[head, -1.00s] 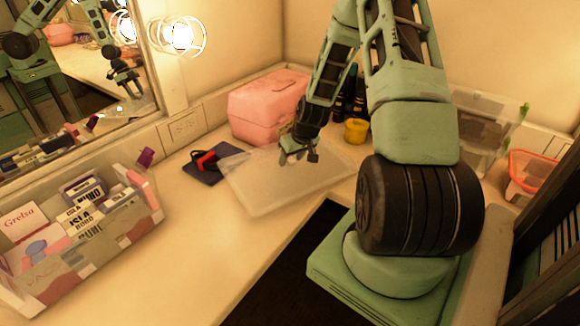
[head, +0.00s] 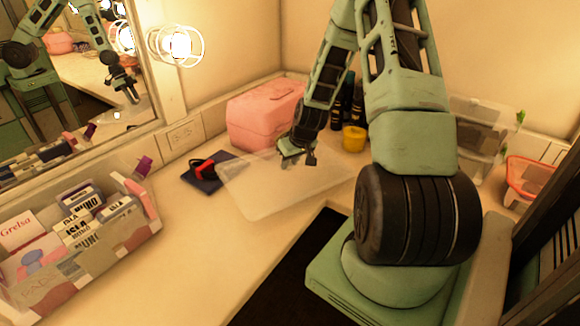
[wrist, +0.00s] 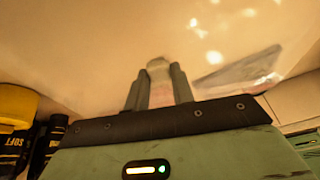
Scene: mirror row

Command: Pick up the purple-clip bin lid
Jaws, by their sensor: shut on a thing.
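The bin lid is a clear, frosted flat sheet (head: 265,200) over the counter in the middle of the head view. My gripper (head: 297,158) is at its far edge, pointing down, and is shut on the lid. In the wrist view the two fingers (wrist: 159,88) are close together with a pale piece between them. I cannot tell how far the lid is clear of the counter. The clear bin with purple clips (head: 146,222) stands at the left, filled with boxes; one purple clip (head: 144,166) sticks up at its far corner.
A pink case (head: 262,118) stands behind the lid. A dark pouch with a red item (head: 205,170) is close to the lid's left. A yellow jar (head: 354,138) and dark bottles are behind my arm. Clear bins and an orange basket (head: 528,178) are at the right.

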